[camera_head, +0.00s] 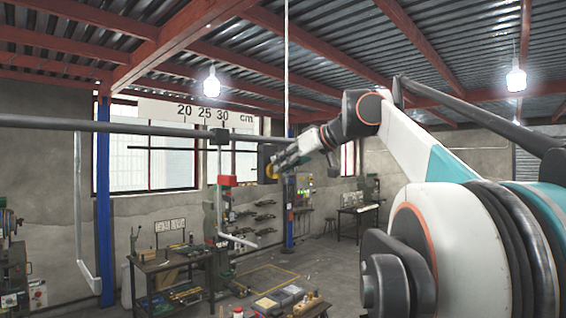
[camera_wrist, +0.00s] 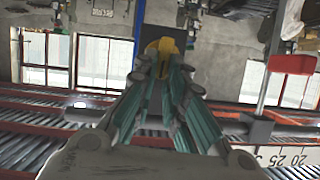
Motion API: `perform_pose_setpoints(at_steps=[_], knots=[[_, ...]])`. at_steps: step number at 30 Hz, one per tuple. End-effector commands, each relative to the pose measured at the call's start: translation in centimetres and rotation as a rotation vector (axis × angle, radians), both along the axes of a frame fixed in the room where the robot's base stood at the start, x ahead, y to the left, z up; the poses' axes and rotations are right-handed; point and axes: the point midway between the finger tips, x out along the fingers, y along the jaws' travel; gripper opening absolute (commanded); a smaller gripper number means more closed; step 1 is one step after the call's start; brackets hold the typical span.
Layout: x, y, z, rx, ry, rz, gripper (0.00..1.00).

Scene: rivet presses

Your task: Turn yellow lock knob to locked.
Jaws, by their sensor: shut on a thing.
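The yellow lock knob (camera_head: 270,171) sits on a dark plate (camera_head: 266,155) in the middle of the head view. My gripper (camera_head: 277,164) reaches it from the right, with its fingers at the knob. In the wrist view the yellow knob (camera_wrist: 163,48) shows at the far end of my fingers, against the dark plate. My gripper (camera_wrist: 165,62) is shut on the knob there. The fingers hide part of the knob, and I cannot read any lock mark or the exact turn angle.
A long grey bar (camera_head: 150,130) with a scale (camera_head: 205,112) above it runs left of the plate. A red block (camera_head: 226,181) on an upright hangs near it. A workbench (camera_head: 165,265) stands below. My arm fills the right side.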

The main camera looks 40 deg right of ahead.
Motion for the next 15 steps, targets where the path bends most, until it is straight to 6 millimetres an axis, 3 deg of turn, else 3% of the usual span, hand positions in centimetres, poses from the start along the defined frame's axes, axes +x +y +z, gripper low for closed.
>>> perform_pose_setpoints(at_steps=[15], knots=[[0.1,-1.2,-0.2,0.440,0.033,0.000,0.00]])
